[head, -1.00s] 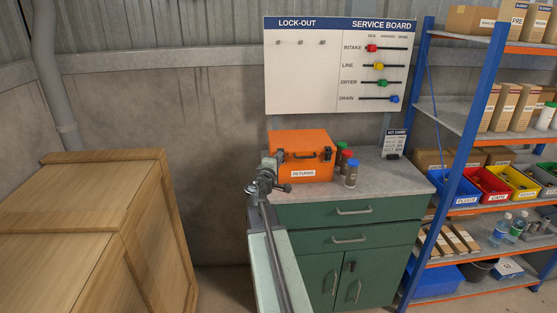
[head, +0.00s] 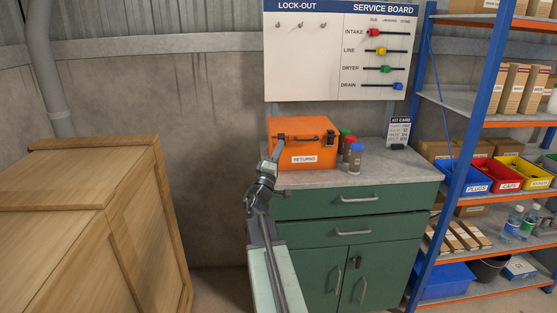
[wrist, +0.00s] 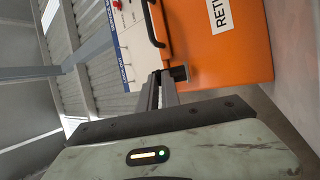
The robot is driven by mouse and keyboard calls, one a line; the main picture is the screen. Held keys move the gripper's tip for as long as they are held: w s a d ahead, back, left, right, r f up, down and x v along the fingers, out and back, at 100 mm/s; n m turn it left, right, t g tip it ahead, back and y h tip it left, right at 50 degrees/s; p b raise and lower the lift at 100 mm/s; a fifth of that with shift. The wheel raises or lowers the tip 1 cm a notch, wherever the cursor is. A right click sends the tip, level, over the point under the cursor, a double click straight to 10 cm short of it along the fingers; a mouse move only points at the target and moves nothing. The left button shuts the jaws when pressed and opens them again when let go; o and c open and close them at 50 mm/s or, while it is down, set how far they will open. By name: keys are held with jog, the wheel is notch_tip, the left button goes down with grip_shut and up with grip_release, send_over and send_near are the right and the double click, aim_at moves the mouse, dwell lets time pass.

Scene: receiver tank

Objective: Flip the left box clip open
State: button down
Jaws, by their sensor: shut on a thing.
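The orange box (head: 318,156), labelled RETURNS, stands on the grey worktop, its lid down. A dark carry handle (head: 305,138) is on its front. The right clip (head: 330,139) shows beside the handle. My gripper (head: 280,141) is at the upper left of the box front, where the left clip sits; the fingers largely hide that clip in the head view. In the wrist view, my gripper (wrist: 161,78) is shut on the dark left clip (wrist: 179,73), against the orange front. The exact angle of the clip is hard to tell.
Bottles (head: 355,159) with coloured caps stand right of the box, and a kit card (head: 398,132) is behind them. The green cabinet (head: 350,230) carries the worktop (head: 385,178). A wooden crate (head: 90,230) is at the left and blue-framed shelving (head: 470,140) at the right.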

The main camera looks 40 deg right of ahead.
jog(key=shift+f+m+h+b, duration=0.55)
jog(key=shift+h+b, duration=0.15)
jog(key=shift+b, duration=0.5)
jog(key=shift+r, duration=0.1)
jog(key=c, duration=1.6)
grip_release()
jog(key=shift+o, duration=0.2)
jog(key=shift+a, duration=0.1)
jog(key=b+v, duration=0.4)
jog(key=v, duration=0.3)
jog(key=shift+a+f+b, duration=0.25)
jog(key=shift+f+b, duration=0.05)
jog(key=shift+a, duration=0.1)
